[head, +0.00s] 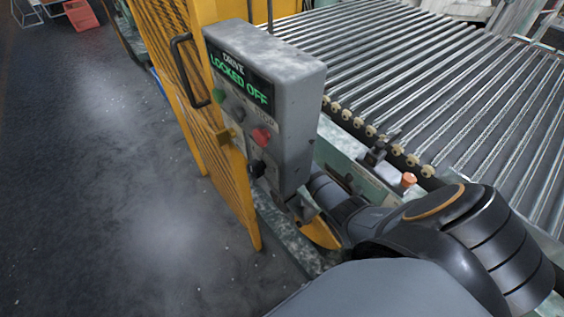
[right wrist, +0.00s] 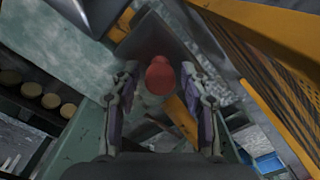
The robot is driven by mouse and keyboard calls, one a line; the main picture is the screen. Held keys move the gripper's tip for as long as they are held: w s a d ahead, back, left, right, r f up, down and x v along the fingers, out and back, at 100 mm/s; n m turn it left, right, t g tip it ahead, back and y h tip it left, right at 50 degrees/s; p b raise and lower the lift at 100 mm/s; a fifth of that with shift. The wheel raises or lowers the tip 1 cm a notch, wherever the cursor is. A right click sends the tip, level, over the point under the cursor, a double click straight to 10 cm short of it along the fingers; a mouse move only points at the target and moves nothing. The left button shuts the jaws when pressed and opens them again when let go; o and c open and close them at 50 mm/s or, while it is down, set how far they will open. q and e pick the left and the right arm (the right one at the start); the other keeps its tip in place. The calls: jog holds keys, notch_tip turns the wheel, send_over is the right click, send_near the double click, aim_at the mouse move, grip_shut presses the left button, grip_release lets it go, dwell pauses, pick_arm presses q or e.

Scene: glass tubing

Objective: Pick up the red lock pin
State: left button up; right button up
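My right gripper (right wrist: 160,82) is open there, with one finger on each side of the red head and a gap on both sides. The pin's lower part is unclear. In the head view my right arm reaches in from the lower right, and its gripper is hidden behind the control box and arm. I cannot make out the pin between its fingers in that view. My left gripper is not in view.
A grey control box (head: 292,100) reading "LOCKED OFF" stands beside a yellow mesh guard (head: 185,65). The roller conveyor (head: 450,80) lies right of it. An orange-red knob (head: 408,179) sits on the conveyor side.

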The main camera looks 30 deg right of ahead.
grip_shut()
notch_tip(320, 180, up, 10)
jog(key=shift+r+p, duration=0.1)
jog(key=shift+p, duration=0.95)
